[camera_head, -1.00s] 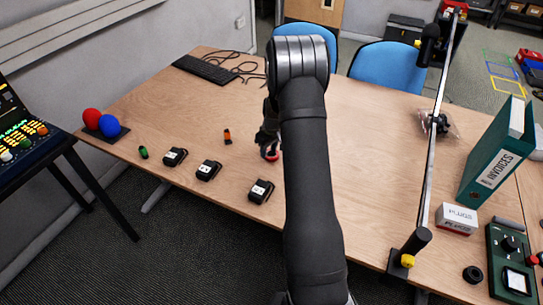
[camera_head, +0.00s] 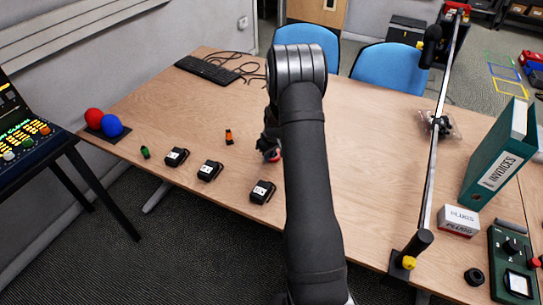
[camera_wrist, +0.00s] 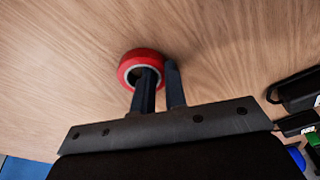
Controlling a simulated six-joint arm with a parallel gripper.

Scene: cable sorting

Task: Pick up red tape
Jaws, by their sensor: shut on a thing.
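The red tape (camera_wrist: 129,64) is a ring roll with a pale inner core, at the upper middle of the wrist view. My gripper (camera_wrist: 159,68) has one dark finger in the roll's hole and the other outside its right side. It is shut on the roll's wall. In the head view the red tape (camera_head: 274,158) shows only in part beneath my gripper (camera_head: 268,146), left of my arm, at the wooden table. Whether the roll touches the table is hard to tell.
Several black plugs (camera_head: 210,171) line the table's front edge. An orange-black item (camera_head: 228,136) lies left of my gripper. Red (camera_head: 93,118) and blue balls sit far left. A keyboard (camera_head: 207,70) lies at the back. A metal rail (camera_head: 436,130) and a green binder (camera_head: 498,155) stand right.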

